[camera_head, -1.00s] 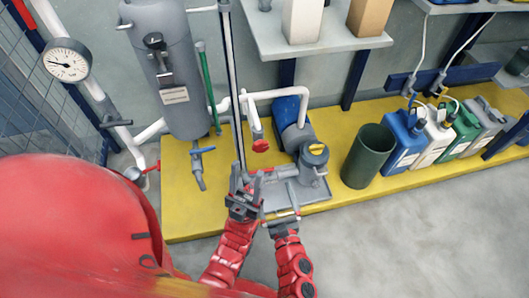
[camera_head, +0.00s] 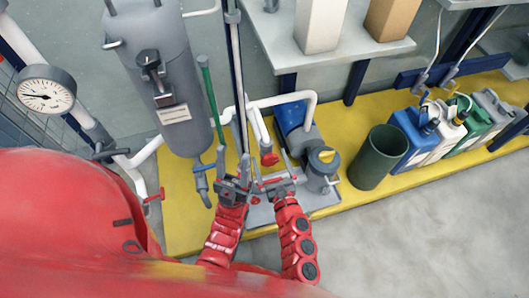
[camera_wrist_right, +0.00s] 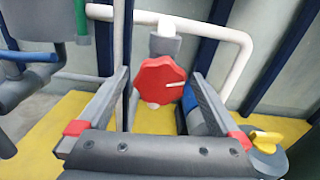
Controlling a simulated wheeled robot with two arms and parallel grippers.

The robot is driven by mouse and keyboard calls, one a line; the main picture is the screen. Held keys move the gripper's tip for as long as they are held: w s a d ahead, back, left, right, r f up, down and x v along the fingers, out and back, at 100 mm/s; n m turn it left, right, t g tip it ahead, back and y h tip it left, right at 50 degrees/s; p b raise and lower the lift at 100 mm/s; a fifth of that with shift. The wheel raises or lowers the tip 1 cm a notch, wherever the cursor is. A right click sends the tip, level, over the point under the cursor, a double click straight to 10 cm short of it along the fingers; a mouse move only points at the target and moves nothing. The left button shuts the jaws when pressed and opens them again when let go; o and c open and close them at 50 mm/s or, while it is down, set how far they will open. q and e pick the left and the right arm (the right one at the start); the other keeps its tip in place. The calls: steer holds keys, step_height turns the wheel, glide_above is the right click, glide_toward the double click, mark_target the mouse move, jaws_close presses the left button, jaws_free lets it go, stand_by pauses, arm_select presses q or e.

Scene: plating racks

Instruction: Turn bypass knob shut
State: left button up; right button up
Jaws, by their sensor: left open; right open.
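The bypass knob is a red, many-sided knob (camera_head: 268,159) on a white pipe fitting; the right wrist view shows its face (camera_wrist_right: 158,80) with a pale line pointing right. My right gripper (camera_head: 272,172) is open just below and in front of the knob. In the right wrist view its fingers (camera_wrist_right: 158,88) stand apart on either side of the knob, with visible gaps; whether the tips reach past it I cannot tell. My left gripper (camera_head: 234,168) is open and empty, left of the right one, near the dark vertical post. Both are close together.
A grey tank (camera_head: 160,75) and a blue-handled valve (camera_head: 204,168) stand to the left. A blue pump (camera_head: 293,118) and a yellow-topped grey unit (camera_head: 322,170) are right of the knob. A green bin (camera_head: 376,158) stands further right on the yellow platform (camera_head: 352,206).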

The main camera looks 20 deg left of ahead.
steer(key=shift+w, duration=0.1)
steer(key=c, duration=1.4)
steer(key=shift+o, duration=0.2)
steer(key=shift+f+n+b, duration=0.2)
steer(key=shift+n+b, duration=0.45)
steer(key=shift+n, duration=0.15)
steer(key=shift+n+b, duration=0.55)
steer(key=shift+n, duration=0.55)
steer(key=shift+r, duration=0.15)
steer(key=shift+n, duration=0.3)
